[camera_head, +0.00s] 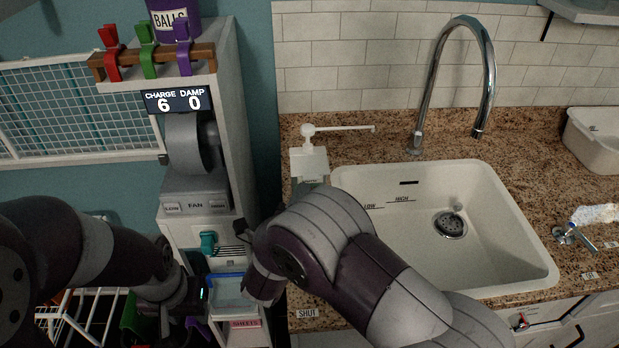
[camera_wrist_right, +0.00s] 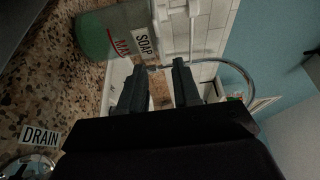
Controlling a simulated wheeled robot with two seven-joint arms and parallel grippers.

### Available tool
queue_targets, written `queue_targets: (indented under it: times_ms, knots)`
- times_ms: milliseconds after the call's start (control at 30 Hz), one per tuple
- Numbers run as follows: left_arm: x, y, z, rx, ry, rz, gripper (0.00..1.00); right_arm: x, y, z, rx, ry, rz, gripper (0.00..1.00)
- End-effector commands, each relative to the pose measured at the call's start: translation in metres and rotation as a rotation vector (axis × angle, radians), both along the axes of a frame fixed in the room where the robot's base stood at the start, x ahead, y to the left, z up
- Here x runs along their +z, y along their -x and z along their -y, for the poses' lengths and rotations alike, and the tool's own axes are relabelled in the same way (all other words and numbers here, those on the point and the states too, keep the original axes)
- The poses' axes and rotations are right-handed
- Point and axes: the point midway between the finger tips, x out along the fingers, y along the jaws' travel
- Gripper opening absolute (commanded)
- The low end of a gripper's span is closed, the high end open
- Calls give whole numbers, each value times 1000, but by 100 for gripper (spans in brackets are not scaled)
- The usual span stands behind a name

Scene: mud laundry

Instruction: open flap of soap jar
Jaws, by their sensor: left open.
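The soap jar (camera_wrist_right: 115,28) is in the right wrist view, clear with green liquid and labels reading SOAP and MAX. In the head view a pale box-shaped top (camera_head: 309,160) at the sink's left edge appears to be the same jar, its lower part hidden by my right arm. I cannot make out the flap's state. My right gripper (camera_wrist_right: 158,82) is open and empty, with its fingertips just below the SOAP label in the wrist view; its fingertips are not clear in the head view. My left gripper (camera_head: 200,297) is low at the left, beside a blue-rimmed tray (camera_head: 231,276).
The white sink (camera_head: 520,270) with a tall chrome faucet (camera_head: 487,70) lies right of my right arm. A DRAIN label (camera_wrist_right: 40,136) is on the granite counter. A white basin (camera_head: 590,140) sits at far right.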

Motion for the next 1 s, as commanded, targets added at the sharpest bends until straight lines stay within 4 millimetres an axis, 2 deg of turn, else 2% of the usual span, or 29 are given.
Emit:
queue_targets:
  times_ms: [100, 233, 400, 600, 700, 1000]
  knots:
    - [10, 0, 0, 0, 0, 0, 43, 2, -25, 12, -3, 1, -2, 32]
    - [13, 0, 0, 0, 0, 0, 43, 2, -44, 19, -1, 1, -2, 32]
    - [14, 0, 0, 0, 0, 0, 43, 0, -53, 22, 0, 1, -2, 32]
    - [14, 0, 0, 0, 0, 0, 43, 0, -53, 22, 1, 1, -2, 32]
    - [14, 0, 0, 0, 0, 0, 43, 0, -53, 22, 1, 1, -2, 0]
    - [14, 0, 0, 0, 0, 0, 43, 0, -52, 22, 1, 2, -3, 0]
